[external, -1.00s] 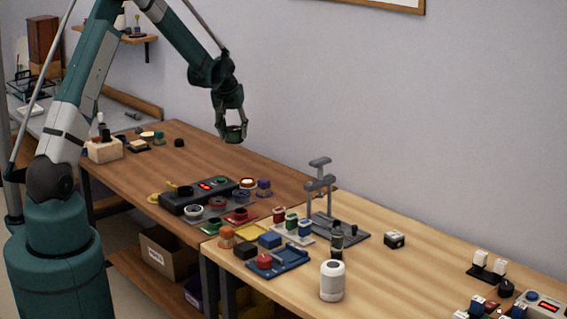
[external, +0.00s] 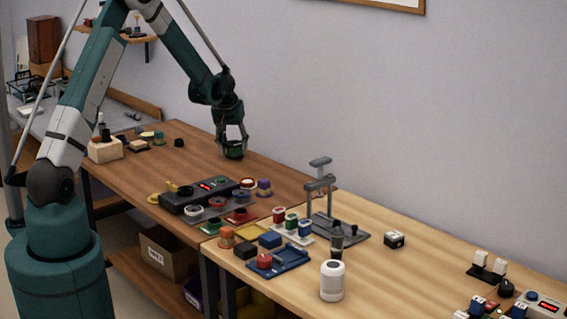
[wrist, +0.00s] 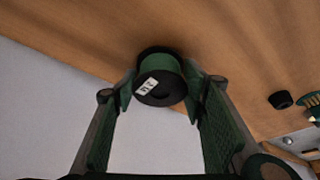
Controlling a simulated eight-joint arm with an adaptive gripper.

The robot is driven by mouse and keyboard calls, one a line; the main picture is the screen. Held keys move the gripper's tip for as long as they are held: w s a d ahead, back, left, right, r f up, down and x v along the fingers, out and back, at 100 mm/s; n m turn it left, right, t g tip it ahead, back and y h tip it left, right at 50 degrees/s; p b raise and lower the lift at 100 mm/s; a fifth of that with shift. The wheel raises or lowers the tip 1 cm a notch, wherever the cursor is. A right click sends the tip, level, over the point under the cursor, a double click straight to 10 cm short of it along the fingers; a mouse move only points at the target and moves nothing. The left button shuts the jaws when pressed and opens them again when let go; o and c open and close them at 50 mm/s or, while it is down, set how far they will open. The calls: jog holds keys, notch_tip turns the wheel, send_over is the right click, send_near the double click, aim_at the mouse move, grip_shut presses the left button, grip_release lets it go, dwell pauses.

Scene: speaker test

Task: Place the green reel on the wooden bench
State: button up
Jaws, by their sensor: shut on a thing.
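The green reel (wrist: 160,75) has dark flanges and a small white label on its end. It sits between the fingertips of my gripper (wrist: 161,88) in the wrist view. In the external view my gripper (external: 232,146) points down at the back of the brown wooden bench (external: 180,153), shut on the reel (external: 232,153). The reel is at or just above the bench top; I cannot tell whether it touches.
A dark device with a red display (external: 205,186) and several coloured reels stand at the bench's front right. A small black knob (external: 179,142) lies to the left of my gripper. A lighter bench (external: 380,270) adjoins at right, with a grey stand (external: 320,200).

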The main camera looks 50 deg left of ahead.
jog(key=shift+f, duration=0.35)
jog(key=o, duration=0.9)
jog(key=shift+o, duration=0.2)
jog(key=shift+r, duration=0.15)
jog(key=p+v, duration=0.2)
jog(key=v, duration=1)
jog(key=shift+d+r, duration=0.1)
dwell(0.4)
